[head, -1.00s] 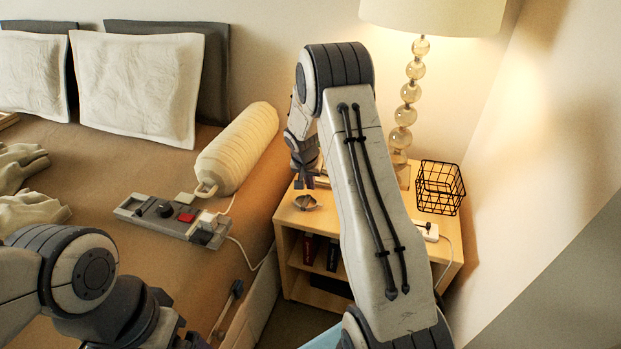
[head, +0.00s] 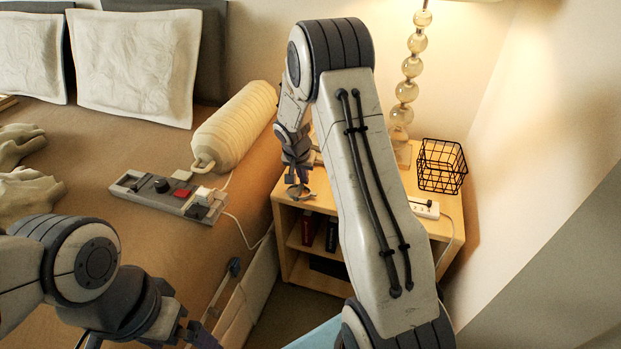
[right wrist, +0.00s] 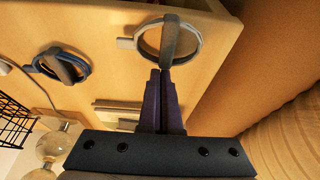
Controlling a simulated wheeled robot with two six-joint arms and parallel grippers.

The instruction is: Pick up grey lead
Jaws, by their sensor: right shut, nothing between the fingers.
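The grey lead (right wrist: 170,42), a coil with a grey band across it, lies on the wooden nightstand near its edge. In the head view the grey lead (head: 301,194) shows small at the nightstand's front left. My right gripper (right wrist: 160,72) is shut and empty, its tips at the near end of the grey band; I cannot tell whether they touch it. In the head view my right gripper (head: 298,182) is just over the lead. My left gripper (head: 195,335) is partly seen at the bottom left, away from the nightstand; its jaws are unclear.
A blue coiled lead (right wrist: 62,66) lies on the same nightstand (head: 440,235), hidden in the head view. A black wire basket (head: 441,165), a bead-stemmed lamp (head: 406,91) and a white power strip (head: 424,208) stand there too. The bed holds a grey control panel (head: 168,196) and a bolster (head: 235,127).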

